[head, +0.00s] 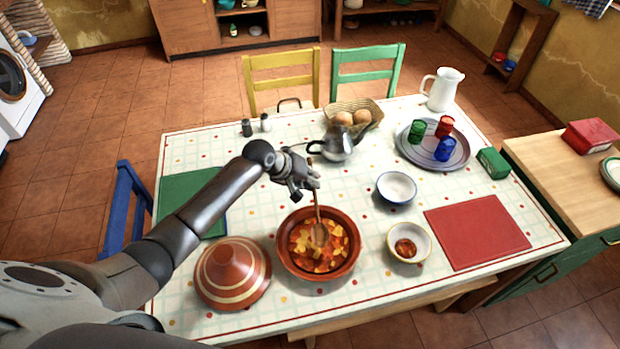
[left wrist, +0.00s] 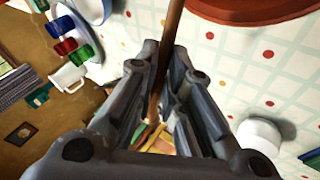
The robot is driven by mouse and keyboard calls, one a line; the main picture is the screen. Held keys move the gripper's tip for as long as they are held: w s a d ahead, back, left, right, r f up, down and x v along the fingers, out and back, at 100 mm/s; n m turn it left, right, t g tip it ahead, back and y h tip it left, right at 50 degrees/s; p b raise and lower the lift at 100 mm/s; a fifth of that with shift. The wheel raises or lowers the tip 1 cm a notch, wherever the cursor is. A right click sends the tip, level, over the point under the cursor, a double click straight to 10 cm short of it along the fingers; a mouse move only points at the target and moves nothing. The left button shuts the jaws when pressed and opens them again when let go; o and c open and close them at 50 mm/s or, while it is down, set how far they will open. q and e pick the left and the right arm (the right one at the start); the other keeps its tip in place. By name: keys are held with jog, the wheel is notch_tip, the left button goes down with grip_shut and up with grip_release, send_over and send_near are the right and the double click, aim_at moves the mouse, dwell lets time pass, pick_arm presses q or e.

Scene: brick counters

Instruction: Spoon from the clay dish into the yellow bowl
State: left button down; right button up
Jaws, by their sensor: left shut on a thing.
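The round clay dish (head: 281,262) stands at the front middle of the table, filled with a chunky orange-red stew. My left gripper (head: 311,186) is above its back edge, shut on the handle of a wooden spoon (head: 319,233). The spoon is steep, its head down over the stew; I cannot tell whether it touches the food. In the left wrist view the spoon handle (left wrist: 170,45) runs between the two fingers (left wrist: 168,88). The small yellow bowl (head: 427,243) sits right of the dish, with some reddish-brown food inside. My right gripper is not in view.
A striped clay lid (head: 232,274) stands left of the dish. A white-blue bowl (head: 397,188) is behind the yellow bowl, and a red board (head: 478,231) lies to its right. A metal kettle (head: 337,144) stands just behind my gripper. The gap between dish and yellow bowl is clear.

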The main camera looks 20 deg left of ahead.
pick_arm(q)
notch_tip(320, 180, down, 8)
jog(key=b, duration=0.4)
jog(key=shift+r, duration=0.15)
dwell(0.5)
dwell(0.5)
notch_tip(320, 180, up, 7)
jog(key=w+a+g+p, duration=0.1)
jog(key=w+p, duration=0.1)
jog(key=p, duration=0.3)
jog(key=shift+n+h, duration=0.3)
